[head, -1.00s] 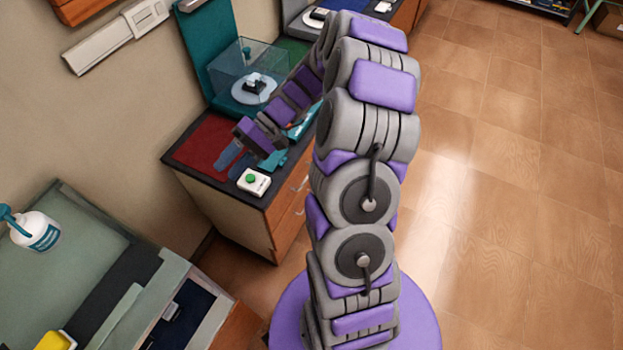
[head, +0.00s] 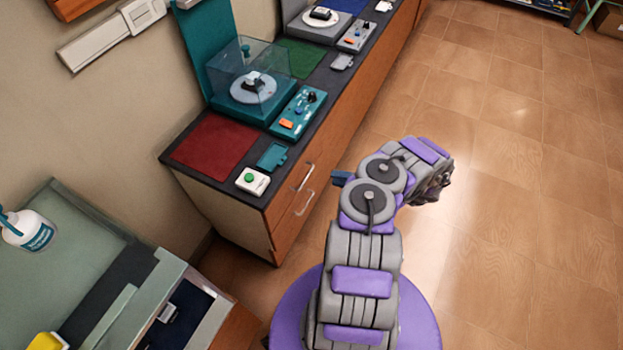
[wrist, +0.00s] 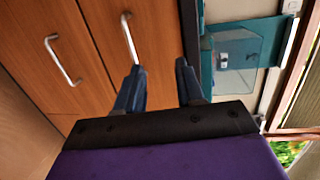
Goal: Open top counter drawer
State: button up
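The counter's wooden front (head: 318,160) carries two metal bar handles. The top drawer handle (head: 304,177) sits just under the dark countertop, and the lower handle (head: 304,203) is below it. Both drawer fronts look flush and shut. In the wrist view, turned sideways, the top handle (wrist: 128,38) is ahead of the left finger and the lower handle (wrist: 63,60) is farther left. My gripper (wrist: 159,66) is open and empty, its blue fingers apart from the handles. In the head view only a blue finger part (head: 342,178) shows, right of the handles.
On the countertop are a red mat (head: 214,146), a white box with a green button (head: 252,181), a teal control panel (head: 298,112) and a clear-covered turntable (head: 252,85). Another bench (head: 65,265) stands at lower left. The floor right of the counter is clear.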

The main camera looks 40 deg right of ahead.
jog(key=s+d+f+h, duration=0.2)
jog(key=s+f, duration=0.2)
jog(key=s, duration=0.1)
jog(key=b+x, duration=0.4)
jog(key=x, duration=1.3)
jog(key=shift+w+m, duration=0.4)
jog(key=shift+c, duration=0.2)
grip_shut()
